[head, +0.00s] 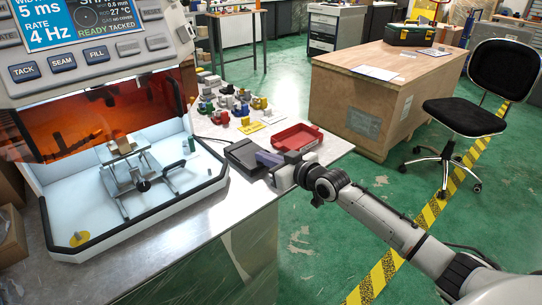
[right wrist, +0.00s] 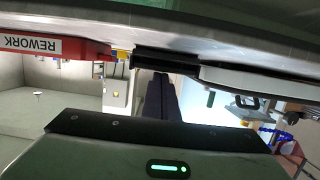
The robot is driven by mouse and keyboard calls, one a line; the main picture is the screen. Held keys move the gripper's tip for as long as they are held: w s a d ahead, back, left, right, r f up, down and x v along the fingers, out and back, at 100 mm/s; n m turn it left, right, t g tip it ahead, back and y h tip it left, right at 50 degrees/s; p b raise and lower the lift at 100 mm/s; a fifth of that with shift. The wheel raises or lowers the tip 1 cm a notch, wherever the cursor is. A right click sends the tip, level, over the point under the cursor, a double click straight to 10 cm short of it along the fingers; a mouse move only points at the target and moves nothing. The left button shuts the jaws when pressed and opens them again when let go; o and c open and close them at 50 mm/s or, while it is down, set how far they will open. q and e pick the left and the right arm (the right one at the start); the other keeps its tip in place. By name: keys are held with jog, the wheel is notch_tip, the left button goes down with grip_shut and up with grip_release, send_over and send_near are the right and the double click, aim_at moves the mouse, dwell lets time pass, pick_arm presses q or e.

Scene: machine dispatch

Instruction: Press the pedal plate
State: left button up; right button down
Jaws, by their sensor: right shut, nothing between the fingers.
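The pedal plate (head: 242,154) is a dark grey, low box-like plate on the bench, right of the white machine. It seems to show in the right wrist view as a dark bar (right wrist: 165,60) along the bench edge. My right gripper (head: 265,158) is shut and empty, with its fingertips at the pedal's right side. Whether they touch it I cannot tell. The shut fingers also show in the right wrist view (right wrist: 160,97). My left gripper is not in view.
A red tray (head: 297,137) lies just behind my right gripper; its REWORK label (right wrist: 38,47) shows in the right wrist view. Several small coloured parts (head: 238,106) stand behind the pedal. The welding machine (head: 215,178) stands at the left. The bench front (head: 228,200) is clear.

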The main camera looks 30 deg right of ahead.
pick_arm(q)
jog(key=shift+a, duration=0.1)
pick_arm(e)
jog(key=shift+s+a+f, duration=0.1)
jog(key=shift+a+f, duration=0.05)
jog(key=shift+f, duration=0.25)
jog(key=shift+r, duration=0.15)
notch_tip(320, 180, up, 5)
jog(key=p, duration=0.5)
jog(key=shift+r, duration=0.2)
jog(key=shift+s+d+f+b, duration=0.15)
jog(key=shift+s+f+b, duration=0.05)
jog(key=shift+s, duration=0.4)
jog(key=shift+s+d+f+b, duration=0.1)
jog(key=shift+s+f+b, duration=0.1)
jog(key=shift+s, duration=0.4)
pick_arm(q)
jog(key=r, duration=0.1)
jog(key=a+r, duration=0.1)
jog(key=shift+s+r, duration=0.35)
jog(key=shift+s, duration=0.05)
pick_arm(e)
jog(key=v, duration=0.7)
jog(key=shift+s, duration=0.3)
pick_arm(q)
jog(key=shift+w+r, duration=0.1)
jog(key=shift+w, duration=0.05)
pick_arm(e)
jog(key=shift+d+r, duration=0.1)
jog(key=shift+d, duration=0.1)
